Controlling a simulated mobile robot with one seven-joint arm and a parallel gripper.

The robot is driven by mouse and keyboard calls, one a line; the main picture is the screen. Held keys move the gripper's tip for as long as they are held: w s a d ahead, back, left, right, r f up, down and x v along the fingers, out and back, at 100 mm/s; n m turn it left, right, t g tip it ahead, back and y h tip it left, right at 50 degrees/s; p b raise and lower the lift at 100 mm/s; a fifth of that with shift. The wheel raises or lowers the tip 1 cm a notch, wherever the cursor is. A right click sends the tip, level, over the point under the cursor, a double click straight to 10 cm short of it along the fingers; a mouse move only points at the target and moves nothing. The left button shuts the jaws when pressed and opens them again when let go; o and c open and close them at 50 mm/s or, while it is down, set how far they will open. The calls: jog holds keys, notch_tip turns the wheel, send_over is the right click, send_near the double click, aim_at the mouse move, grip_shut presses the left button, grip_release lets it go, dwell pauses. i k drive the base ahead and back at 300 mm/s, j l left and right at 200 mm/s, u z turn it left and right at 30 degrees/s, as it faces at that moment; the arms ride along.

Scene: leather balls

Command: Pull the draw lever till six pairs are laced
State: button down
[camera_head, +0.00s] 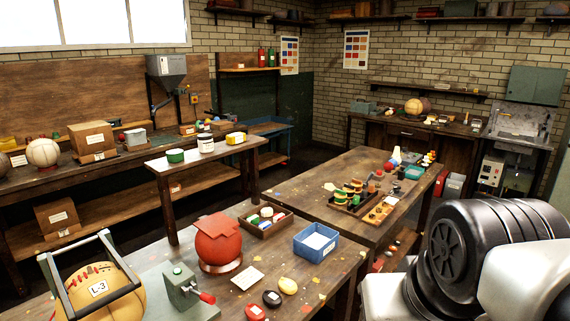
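A tan leather ball (125,303) marked "L-3" sits at the bottom left in a grey metal frame (62,285). Small red marks, possibly lacing, run along its upper side; the pairs are too small to count. Just right of it, a grey-green device (178,283) stands on the near table. A short lever with a red handle (207,298) sticks out of it to the lower right; this may be the draw lever. My arm fills the bottom right corner. My gripper is out of view, and nothing is seen touching the ball or the lever.
On the near table are a red ball (217,247) on a ring stand, a blue tray (316,241), a white card (247,278) and several small discs. A second table (300,197) adjoins behind, holding trays. A bench (20,185) with a hopper (166,66) lines the left wall.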

aim_at(209, 299)
jog(key=u, duration=1.25)
jog(key=i+z, duration=0.1)
jog(key=i+l, duration=0.2)
jog(key=l, duration=0.15)
jog(key=i+l, duration=0.2)
jog(key=l, duration=0.2)
